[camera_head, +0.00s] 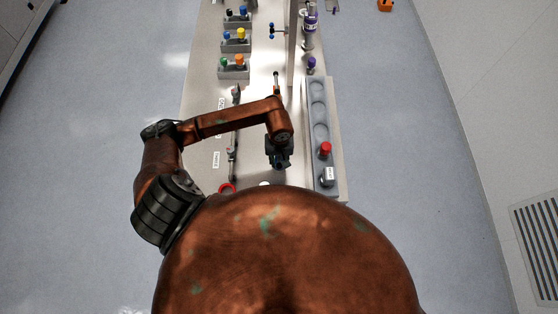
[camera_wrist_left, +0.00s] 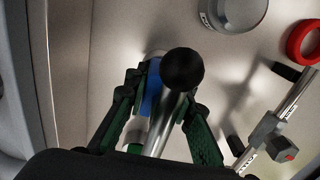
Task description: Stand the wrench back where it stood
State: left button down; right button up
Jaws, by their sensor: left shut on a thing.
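My left gripper (camera_head: 279,160) hangs over the front of the pale bench in the head view. In the left wrist view the same gripper (camera_wrist_left: 164,108) is shut on a shiny metal shaft with a dark round end, which appears to be the wrench (camera_wrist_left: 182,70). The shaft slants between the green-padded fingers. A blue part shows behind it, and I cannot tell what it belongs to. The lower end of the shaft is hidden by the gripper. The place where the wrench stood cannot be made out. My right gripper is not in view.
A grey tray (camera_head: 319,96) with round recesses runs along the bench's right side, holding a red-capped item (camera_head: 325,149) and a white-labelled one (camera_head: 328,175). A pipe with a red ring (camera_head: 227,188) lies left of my gripper. Racks with coloured caps (camera_head: 234,67) stand farther back.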

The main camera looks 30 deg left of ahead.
aim_at(279, 160)
pick_arm(q)
jog(key=c, duration=2.1)
grip_release()
jog(key=shift+s+f, duration=0.1)
jog(key=shift+f, duration=0.05)
jog(key=o, duration=0.4)
jog(key=shift+o, duration=0.2)
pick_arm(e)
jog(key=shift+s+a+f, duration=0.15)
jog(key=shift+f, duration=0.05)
pick_arm(q)
jog(key=shift+r, duration=0.5)
notch_tip(279, 160, up, 10)
jog(key=b, duration=0.3)
jog(key=shift+r, duration=0.75)
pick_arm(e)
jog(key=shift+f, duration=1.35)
